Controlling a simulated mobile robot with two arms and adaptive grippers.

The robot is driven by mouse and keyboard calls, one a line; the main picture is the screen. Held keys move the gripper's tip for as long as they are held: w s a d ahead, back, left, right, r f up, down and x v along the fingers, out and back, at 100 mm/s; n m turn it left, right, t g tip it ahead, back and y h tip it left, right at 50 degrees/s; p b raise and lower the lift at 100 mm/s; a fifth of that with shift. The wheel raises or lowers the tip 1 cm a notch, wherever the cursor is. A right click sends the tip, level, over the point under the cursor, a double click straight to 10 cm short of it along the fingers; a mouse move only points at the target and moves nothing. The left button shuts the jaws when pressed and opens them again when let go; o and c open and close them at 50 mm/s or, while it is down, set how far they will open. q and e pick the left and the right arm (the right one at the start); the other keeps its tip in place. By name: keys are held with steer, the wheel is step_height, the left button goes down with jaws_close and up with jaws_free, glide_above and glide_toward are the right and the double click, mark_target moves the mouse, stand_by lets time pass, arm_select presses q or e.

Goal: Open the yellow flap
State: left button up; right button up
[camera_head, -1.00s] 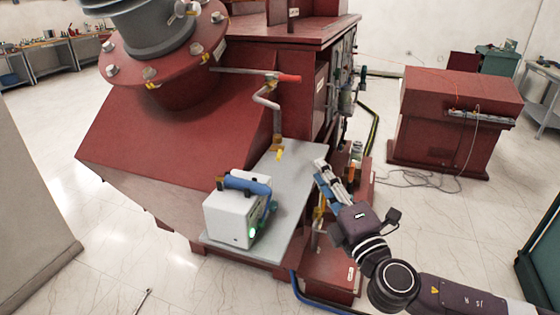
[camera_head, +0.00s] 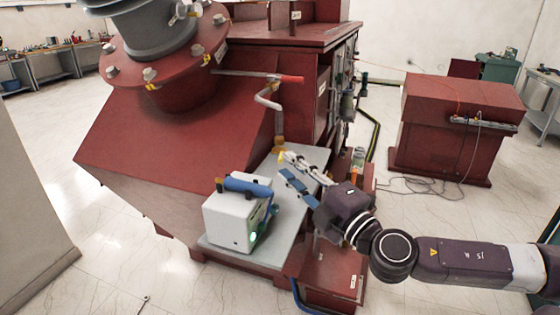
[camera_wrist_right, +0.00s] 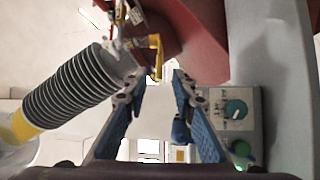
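The yellow flap (camera_head: 281,155) is a small piece at the foot of the bent pipe, at the back of the grey plate (camera_head: 317,157). In the right wrist view the yellow flap (camera_wrist_right: 156,52) is a bent yellow strip beyond my fingertips, a little above the gap between them. My right gripper (camera_head: 284,165) reaches over the plate, its fingers close to the flap in the head view. In the right wrist view my right gripper (camera_wrist_right: 158,78) is open, with nothing between its blue-padded fingers. Contact with the flap cannot be told. My left gripper is out of view.
A white box (camera_head: 230,222) with a blue handle and green light stands at the plate's front left. The bent pipe (camera_head: 270,100) with a red lever rises behind the flap. A grey ribbed cylinder (camera_wrist_right: 75,92) lies left of my fingers in the wrist view.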

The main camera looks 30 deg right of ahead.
mark_target(280, 157)
steer(key=w, duration=0.1)
steer(key=w+r+p, duration=0.1)
steer(key=w, duration=0.1)
steer(key=shift+w+a+p, duration=0.1)
steer(key=shift+w+p, duration=0.2)
steer(key=shift+w+a+f, duration=0.15)
steer(key=shift+w+a, duration=0.05)
steer(key=shift+w, duration=0.05)
steer(key=shift+c, duration=0.4)
jaws_close()
